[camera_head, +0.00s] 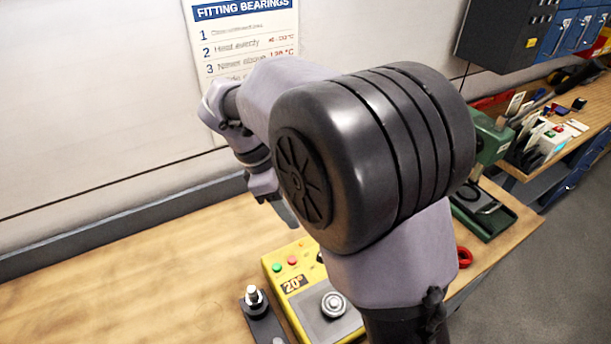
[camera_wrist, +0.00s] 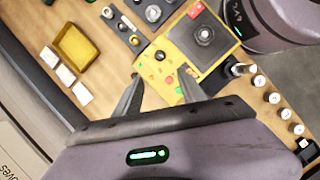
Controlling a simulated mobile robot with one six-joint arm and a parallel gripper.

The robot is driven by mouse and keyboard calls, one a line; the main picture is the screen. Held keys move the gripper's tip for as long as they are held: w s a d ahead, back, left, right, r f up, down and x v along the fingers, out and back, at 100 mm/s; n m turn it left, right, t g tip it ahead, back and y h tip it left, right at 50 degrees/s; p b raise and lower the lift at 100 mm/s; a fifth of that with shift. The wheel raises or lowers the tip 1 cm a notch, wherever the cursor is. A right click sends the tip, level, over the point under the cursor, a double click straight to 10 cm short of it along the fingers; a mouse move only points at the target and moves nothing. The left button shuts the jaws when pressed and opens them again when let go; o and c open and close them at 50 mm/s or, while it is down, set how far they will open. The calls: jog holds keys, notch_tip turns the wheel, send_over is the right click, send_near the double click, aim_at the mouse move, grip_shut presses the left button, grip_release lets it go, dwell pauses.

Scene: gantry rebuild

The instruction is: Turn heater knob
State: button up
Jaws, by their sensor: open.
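The heater is a yellow box (camera_head: 273,263) on the wooden bench, partly hidden behind my arm in the head view. It carries a 20° display, a green and a red button, and a grey plate with a round metal part. In the wrist view the heater (camera_wrist: 216,17) lies beyond my fingers. The knob appears just beyond the tips; I cannot tell the height gap.
A dark plate with an upright metal post (camera_head: 254,298) stands left of the heater. A yellow tray (camera_wrist: 76,46) and white blocks (camera_wrist: 65,75) lie to the left in the wrist view. Several white-topped cylinders (camera_wrist: 258,81) line the right. A green tool (camera_head: 490,140) stands on the bench behind.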

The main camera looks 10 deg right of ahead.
jog(key=b+x, duration=0.7)
jog(key=x, duration=1)
jog(key=shift+w+f, duration=0.1)
jog(key=shift+f, duration=0.3)
grip_shut()
